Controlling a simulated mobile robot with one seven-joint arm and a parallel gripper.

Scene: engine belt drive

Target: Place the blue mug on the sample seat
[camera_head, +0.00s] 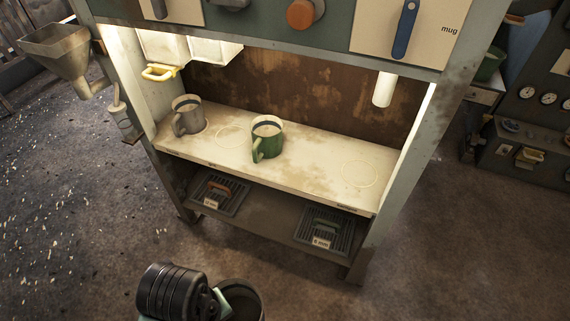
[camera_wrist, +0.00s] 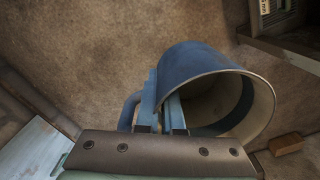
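The blue mug (camera_wrist: 205,75) is in my gripper (camera_wrist: 164,100) in the wrist view. The fingers pinch the mug's wall near its handle (camera_wrist: 129,112), and its open mouth faces right in that view. In the head view the mug (camera_head: 246,296) shows as a dark rim at the bottom edge, partly hidden by my wrist, in front of and apart from the bench. The bench shelf (camera_head: 310,165) has a bare ring mark (camera_head: 359,173) at the right and another (camera_head: 231,136) between two mugs. The small front-edge labels are unreadable, so I cannot tell which ring is the sample seat.
A grey mug (camera_head: 188,116) stands at the shelf's left and a green mug (camera_head: 266,138) near its middle. A white tube (camera_head: 384,89) hangs above the right part. Side posts and the upper panel (camera_head: 300,35) frame the opening. A lower shelf (camera_head: 262,222) holds two grates.

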